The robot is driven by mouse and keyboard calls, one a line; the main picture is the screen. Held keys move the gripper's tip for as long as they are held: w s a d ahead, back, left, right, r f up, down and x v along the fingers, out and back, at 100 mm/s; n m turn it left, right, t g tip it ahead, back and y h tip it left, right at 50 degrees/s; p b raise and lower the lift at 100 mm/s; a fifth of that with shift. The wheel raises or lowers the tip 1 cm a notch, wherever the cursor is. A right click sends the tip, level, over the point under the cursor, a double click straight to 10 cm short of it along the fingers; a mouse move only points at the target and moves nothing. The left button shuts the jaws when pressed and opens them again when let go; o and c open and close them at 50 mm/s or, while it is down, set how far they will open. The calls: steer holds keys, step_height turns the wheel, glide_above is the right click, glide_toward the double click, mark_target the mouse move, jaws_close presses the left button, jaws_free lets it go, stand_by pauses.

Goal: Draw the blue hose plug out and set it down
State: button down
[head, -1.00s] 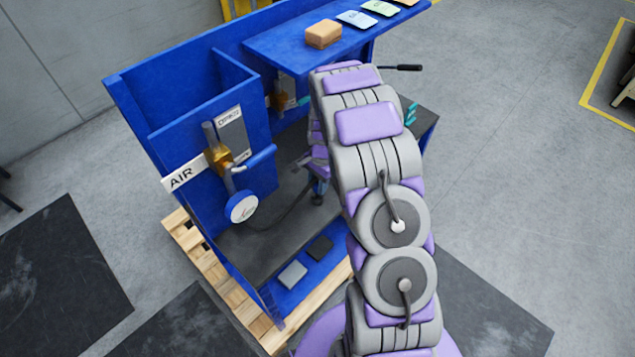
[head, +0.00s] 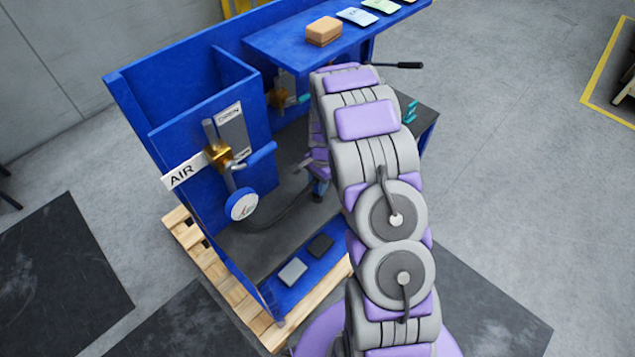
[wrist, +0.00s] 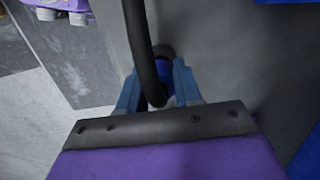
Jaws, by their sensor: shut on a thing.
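The blue hose plug (wrist: 163,73) sits between the two fingers of my gripper (wrist: 161,88) in the wrist view, with the fingers shut on it. A black hose (wrist: 139,38) passes over it and hides part of it. A dark round shape (wrist: 163,50) lies just beyond the plug; I cannot tell whether the plug is seated in it or apart. In the head view my gripper (head: 318,190) is low over the dark bench top, mostly behind my arm. The black hose (head: 288,216) runs along the bench from the gauge toward it; the plug is not discernible there.
A blue frame holds the AIR panel with a brass valve (head: 219,155) and a round gauge (head: 242,204) left of my gripper. A blue shelf (head: 285,50) with a tan block (head: 323,31) overhangs the back. Bare dark bench top (head: 250,250) lies in front.

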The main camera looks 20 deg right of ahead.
steer(key=shift+f, duration=0.75)
steer(key=c, duration=0.7)
jaws_free()
steer(key=r, duration=0.5)
steer(key=d+r+p, duration=0.1)
steer(key=r, duration=0.5)
steer(key=w+d+r, duration=0.1)
steer(key=r, duration=0.5)
steer(key=shift+d, duration=0.15)
steer(key=shift+r, duration=0.1)
